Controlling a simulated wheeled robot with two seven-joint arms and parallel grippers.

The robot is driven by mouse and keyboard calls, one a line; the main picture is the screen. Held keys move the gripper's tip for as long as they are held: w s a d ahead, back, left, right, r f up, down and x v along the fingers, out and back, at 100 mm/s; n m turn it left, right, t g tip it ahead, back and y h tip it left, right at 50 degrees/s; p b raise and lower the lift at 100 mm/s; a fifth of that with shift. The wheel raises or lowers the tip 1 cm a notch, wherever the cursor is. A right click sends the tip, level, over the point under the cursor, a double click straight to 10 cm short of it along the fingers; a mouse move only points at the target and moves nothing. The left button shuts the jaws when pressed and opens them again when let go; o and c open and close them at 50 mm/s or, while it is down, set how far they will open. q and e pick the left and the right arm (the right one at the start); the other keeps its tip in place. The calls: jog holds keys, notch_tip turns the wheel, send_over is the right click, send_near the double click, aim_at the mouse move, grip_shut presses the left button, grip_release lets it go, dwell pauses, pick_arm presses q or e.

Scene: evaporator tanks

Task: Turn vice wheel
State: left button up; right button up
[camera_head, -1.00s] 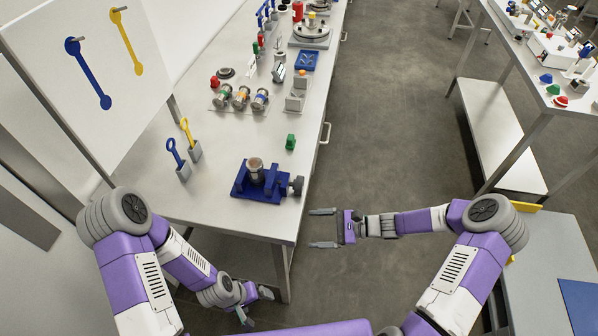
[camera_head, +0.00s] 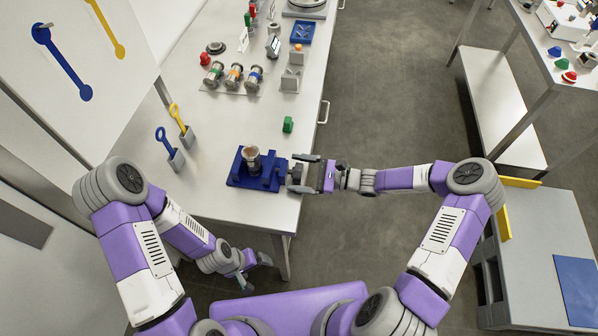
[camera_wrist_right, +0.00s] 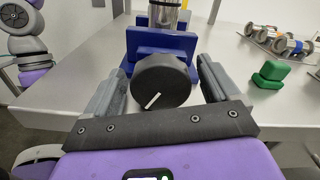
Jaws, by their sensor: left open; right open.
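The blue vice (camera_head: 255,183) sits on the near end of the long bench, with a metal cylinder (camera_head: 252,157) upright in it. Its dark round vice wheel (camera_wrist_right: 160,78) faces my right wrist camera and has a white mark low on its face. My right gripper (camera_head: 299,173) is open, with one finger on each side of the wheel; narrow gaps show in the right wrist view. In the head view the fingers partly hide the wheel. My left gripper (camera_head: 257,273) is open and empty, low beside the bench's near edge.
A green block (camera_head: 288,124) lies behind the vice. Blue and yellow tools (camera_head: 168,144) stand in grey holders to its left. Several metal cylinders (camera_head: 233,76) lie farther back. The floor right of the bench is clear.

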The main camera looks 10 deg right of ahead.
jog(key=c, duration=1)
jog(key=shift+r+m+p, duration=0.1)
jog(key=shift+m+p, duration=1.1)
jog(key=shift+m, duration=0.2)
jog(key=shift+w+m+p, duration=0.1)
jog(key=shift+m+p, duration=0.8)
jog(key=shift+m, duration=1)
jog(key=o, duration=1)
jog(key=v, duration=0.7)
jog(key=shift+d, duration=0.3)
